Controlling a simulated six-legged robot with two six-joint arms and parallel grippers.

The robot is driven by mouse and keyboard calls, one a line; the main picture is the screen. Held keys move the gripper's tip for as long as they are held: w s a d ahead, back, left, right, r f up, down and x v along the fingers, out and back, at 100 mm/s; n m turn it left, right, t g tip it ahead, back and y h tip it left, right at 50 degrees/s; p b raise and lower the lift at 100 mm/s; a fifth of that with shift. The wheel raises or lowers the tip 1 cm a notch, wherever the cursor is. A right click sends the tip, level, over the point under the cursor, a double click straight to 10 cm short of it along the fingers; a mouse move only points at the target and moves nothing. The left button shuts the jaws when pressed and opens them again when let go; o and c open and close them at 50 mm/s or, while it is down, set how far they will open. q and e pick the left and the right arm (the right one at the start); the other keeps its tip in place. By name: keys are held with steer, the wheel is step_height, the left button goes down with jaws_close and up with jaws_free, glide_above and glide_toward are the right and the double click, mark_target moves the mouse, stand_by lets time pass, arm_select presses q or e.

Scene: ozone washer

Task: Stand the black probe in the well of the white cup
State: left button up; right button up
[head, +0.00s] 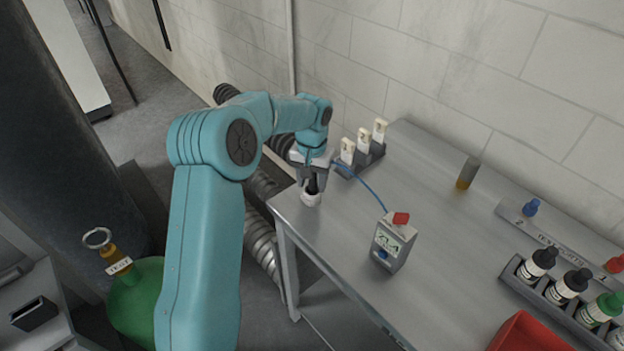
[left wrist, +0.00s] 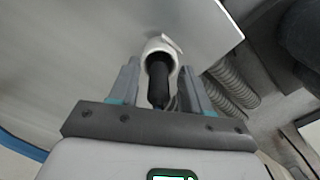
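The white cup (head: 311,199) stands near the left corner of the grey table. The black probe (head: 313,184) is upright with its lower end inside the cup's mouth; how deep it sits I cannot tell. In the left wrist view the probe (left wrist: 158,82) reaches into the cup (left wrist: 164,42). My left gripper (head: 313,172) is above the cup, its fingers either side of the probe. In the left wrist view the gripper (left wrist: 159,78) shows gaps between both fingers and the probe, so it looks open. My right gripper is not in view.
A meter box (head: 393,243) with a red top stands right of the cup, and a blue cable (head: 362,186) runs from it towards my gripper. A rack (head: 361,160) with white pieces is behind. Bottles (head: 567,287) and a red tray (head: 530,333) are at right. The table's middle is clear.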

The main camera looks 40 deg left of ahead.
arm_select(q)
step_height(320, 180, up, 11)
steer(key=shift+w+r, duration=0.1)
steer(key=shift+r, duration=0.6)
stand_by(0.5)
